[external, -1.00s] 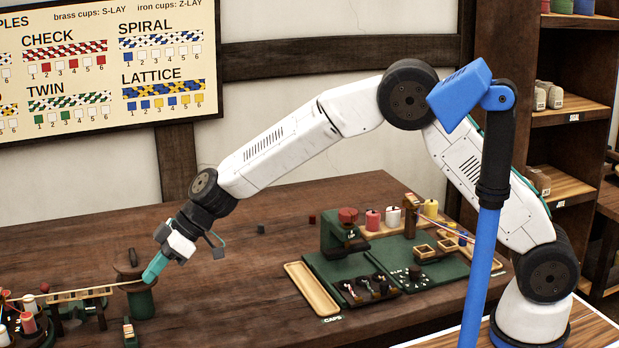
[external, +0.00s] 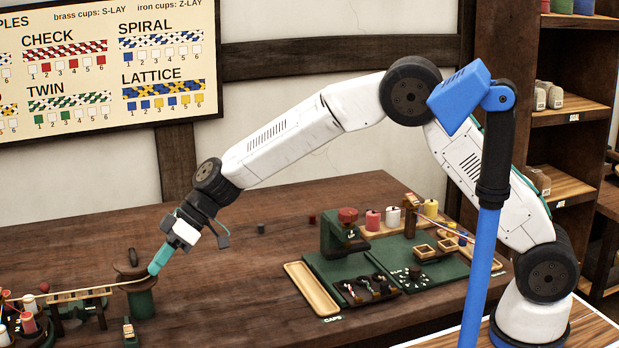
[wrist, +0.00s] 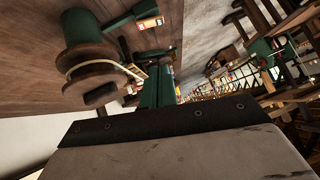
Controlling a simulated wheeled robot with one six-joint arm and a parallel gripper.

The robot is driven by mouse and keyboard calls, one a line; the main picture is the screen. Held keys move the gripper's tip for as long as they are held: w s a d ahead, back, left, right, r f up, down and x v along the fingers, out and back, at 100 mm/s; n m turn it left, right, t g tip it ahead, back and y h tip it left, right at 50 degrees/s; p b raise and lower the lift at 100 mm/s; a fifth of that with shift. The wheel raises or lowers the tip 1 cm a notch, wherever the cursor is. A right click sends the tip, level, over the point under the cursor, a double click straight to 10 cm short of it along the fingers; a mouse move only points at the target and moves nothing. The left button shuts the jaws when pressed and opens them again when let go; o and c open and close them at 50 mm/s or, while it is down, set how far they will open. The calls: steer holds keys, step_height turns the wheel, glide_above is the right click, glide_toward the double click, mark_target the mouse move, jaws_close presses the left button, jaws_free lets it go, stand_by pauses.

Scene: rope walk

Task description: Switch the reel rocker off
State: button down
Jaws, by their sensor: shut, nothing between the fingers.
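The green and brown wooden reel (external: 139,292) stands at the left of the bench, with a cord running left from it. It also shows at the upper left of the wrist view (wrist: 88,62). A small green box (external: 128,331) sits in front of the reel; it looks like the rocker switch, but its position is too small to read. My gripper (external: 155,270), with teal fingers, is shut and empty. It points down beside the reel's right upper side; whether it touches cannot be told. Its fingers show in the wrist view (wrist: 158,86).
A wooden rack with bobbins (external: 70,300) stands left of the reel. A green work board (external: 395,262) with cups and spools lies at the bench's right, beside a wooden caps tray (external: 311,289). The bench between reel and tray is clear.

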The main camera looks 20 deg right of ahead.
glide_above(125, 332)
steer(key=w+d, duration=0.2)
steer(key=d, duration=0.1)
step_height(125, 332, down, 7)
steer(key=f, duration=0.1)
steer(key=s+f, duration=0.1)
steer(key=shift+a+f, duration=0.1)
steer(key=shift+f, duration=0.2)
steer(key=shift+s+f, duration=0.15)
steer(key=shift+f, duration=0.45)
steer(key=shift+s, duration=0.1)
